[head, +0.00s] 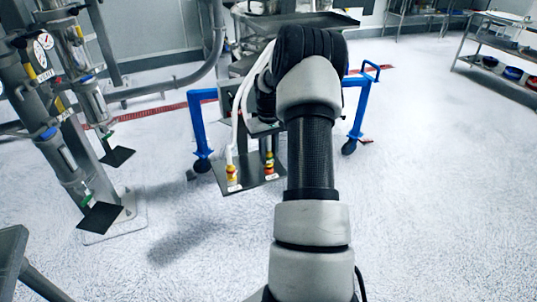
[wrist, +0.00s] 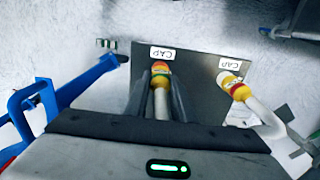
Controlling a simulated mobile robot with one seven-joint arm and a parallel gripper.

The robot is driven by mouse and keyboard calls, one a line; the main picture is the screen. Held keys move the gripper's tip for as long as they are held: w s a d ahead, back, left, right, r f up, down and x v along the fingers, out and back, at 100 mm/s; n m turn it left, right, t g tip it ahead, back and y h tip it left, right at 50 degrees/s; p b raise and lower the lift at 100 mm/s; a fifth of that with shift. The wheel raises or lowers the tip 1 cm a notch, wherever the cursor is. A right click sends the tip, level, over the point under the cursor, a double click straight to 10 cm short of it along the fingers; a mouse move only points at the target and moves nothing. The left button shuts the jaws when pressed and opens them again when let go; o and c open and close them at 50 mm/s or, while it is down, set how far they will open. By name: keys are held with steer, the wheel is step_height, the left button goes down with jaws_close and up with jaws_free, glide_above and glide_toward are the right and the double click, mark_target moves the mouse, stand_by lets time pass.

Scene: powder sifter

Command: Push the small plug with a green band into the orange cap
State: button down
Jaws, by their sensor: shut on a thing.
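The plug with a green band (head: 269,160) stands upright at the right cap on a dark plate. In the wrist view the plug's pale body (wrist: 161,104) runs between the two fingers of my gripper (wrist: 160,90), which is shut on it. The orange cap (wrist: 160,67), yellow-orange with a red band, lies just beyond the fingertips, in line with the plug. The plug's tip is at the cap's mouth; I cannot tell how deep it sits.
A blue wheeled frame (head: 198,125) surrounds the stand. Steel pipework (head: 50,120) stands left.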

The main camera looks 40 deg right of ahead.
steer(key=shift+f, duration=0.55)
stand_by(0.6)
steer(key=c, duration=1.4)
jaws_free()
steer(key=shift+c, duration=0.2)
step_height(320, 180, up, 8)
steer(key=shift+f+p, duration=0.2)
steer(key=shift+p, duration=0.7)
steer(key=shift+a+p, duration=0.2)
steer(key=shift+p, duration=0.15)
